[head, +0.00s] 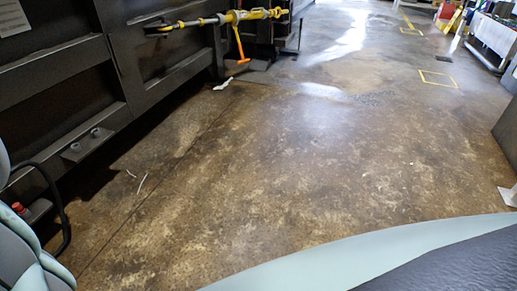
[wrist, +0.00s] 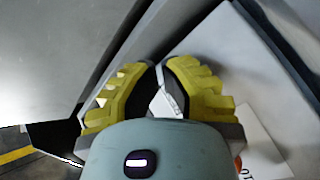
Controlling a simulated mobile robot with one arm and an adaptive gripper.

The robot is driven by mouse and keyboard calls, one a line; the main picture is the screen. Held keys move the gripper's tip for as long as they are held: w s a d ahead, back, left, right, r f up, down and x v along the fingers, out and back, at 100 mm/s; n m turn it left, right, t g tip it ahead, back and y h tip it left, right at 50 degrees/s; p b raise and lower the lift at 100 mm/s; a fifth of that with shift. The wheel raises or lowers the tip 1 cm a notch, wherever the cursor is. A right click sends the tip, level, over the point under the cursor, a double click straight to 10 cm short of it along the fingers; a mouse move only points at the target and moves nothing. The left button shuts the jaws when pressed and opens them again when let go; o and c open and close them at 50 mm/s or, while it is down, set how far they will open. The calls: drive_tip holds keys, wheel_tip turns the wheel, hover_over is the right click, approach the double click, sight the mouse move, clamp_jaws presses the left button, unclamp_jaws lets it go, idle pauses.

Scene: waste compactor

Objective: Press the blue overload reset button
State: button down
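The blue overload reset button is not visible in either view. My gripper (wrist: 160,85) shows in the wrist view, with ribbed yellow fingers on both sides. The fingertips are close together with a narrow gap between them. I see no object held there. Beyond the fingers are grey metal surfaces (wrist: 255,55) with dark slanting edges. I cannot tell whether the fingertips touch them. My gripper is not clearly seen in the head view.
In the head view, a dark ribbed metal structure (head: 70,75) lines the left side. A yellow and black bar (head: 235,17) is at the top, above an orange piece (head: 239,45). The concrete floor (head: 260,150) is mostly clear. A white label (wrist: 262,142) shows in the wrist view.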

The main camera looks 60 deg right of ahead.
drive_tip(key=shift+s+a, duration=0.15)
drive_tip(key=shift+a, duration=0.3)
idle(0.8)
idle(0.3)
drive_tip(key=shift+w+d+p, duration=0.3)
drive_tip(key=shift+d+p, duration=0.05)
drive_tip(key=shift+d, duration=0.55)
drive_tip(key=shift+r, duration=0.1)
drive_tip(key=d+p, duration=0.1)
drive_tip(key=d, duration=0.1)
drive_tip(key=w+d+p, duration=0.1)
drive_tip(key=d, duration=0.2)
drive_tip(key=shift+w, duration=0.1)
drive_tip(key=shift+a, duration=0.1)
idle(0.5)
